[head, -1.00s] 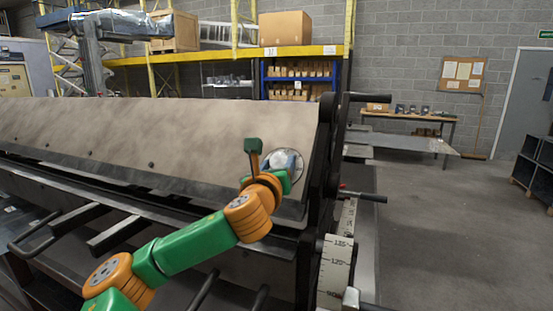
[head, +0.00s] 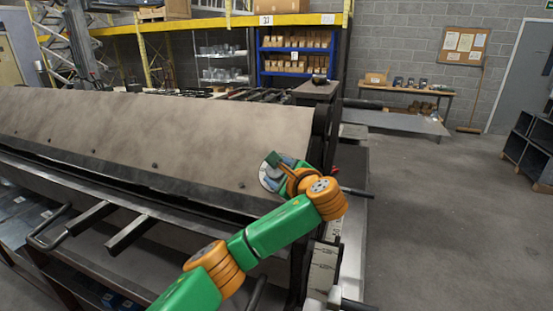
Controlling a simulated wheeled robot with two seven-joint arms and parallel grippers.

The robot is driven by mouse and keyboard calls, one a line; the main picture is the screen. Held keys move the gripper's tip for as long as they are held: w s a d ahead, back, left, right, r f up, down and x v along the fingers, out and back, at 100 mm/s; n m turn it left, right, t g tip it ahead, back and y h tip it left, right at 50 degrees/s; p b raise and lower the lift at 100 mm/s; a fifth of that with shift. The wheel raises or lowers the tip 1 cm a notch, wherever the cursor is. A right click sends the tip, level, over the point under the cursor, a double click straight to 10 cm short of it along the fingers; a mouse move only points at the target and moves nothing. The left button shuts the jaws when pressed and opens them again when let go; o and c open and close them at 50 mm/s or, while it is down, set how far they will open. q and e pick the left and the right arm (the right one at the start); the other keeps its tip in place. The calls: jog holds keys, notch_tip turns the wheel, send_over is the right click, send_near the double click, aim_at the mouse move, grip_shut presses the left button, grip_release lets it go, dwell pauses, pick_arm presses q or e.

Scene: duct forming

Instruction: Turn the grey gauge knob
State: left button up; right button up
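A gauge scale (head: 323,268) with printed marks stands at the right end of the long machine. A small pale grey block (head: 334,297), perhaps the grey gauge knob, is at its lower end beside a dark bar; I cannot tell for sure. My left arm, green and orange, comes in from the lower left and bends back at its orange joint above the scale. The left gripper (head: 280,166) is near the right end of the machine's front, apart from the block. Its fingers are too foreshortened to tell open from shut. My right gripper is out of view.
The long machine carries a wide tan sheet (head: 150,125). Dark handles (head: 72,220) stick out along its front. A dark lever (head: 357,193) sticks out to the right above the scale. The concrete floor (head: 430,220) to the right is clear.

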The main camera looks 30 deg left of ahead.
pick_arm(q)
jog(key=shift+w+r+n+g+p, duration=0.1)
jog(key=shift+n+g+p, duration=0.8)
jog(key=shift+n+p, duration=0.3)
jog(key=o, duration=1.3)
jog(key=shift+o, duration=0.4)
jog(key=shift+w+a, duration=0.1)
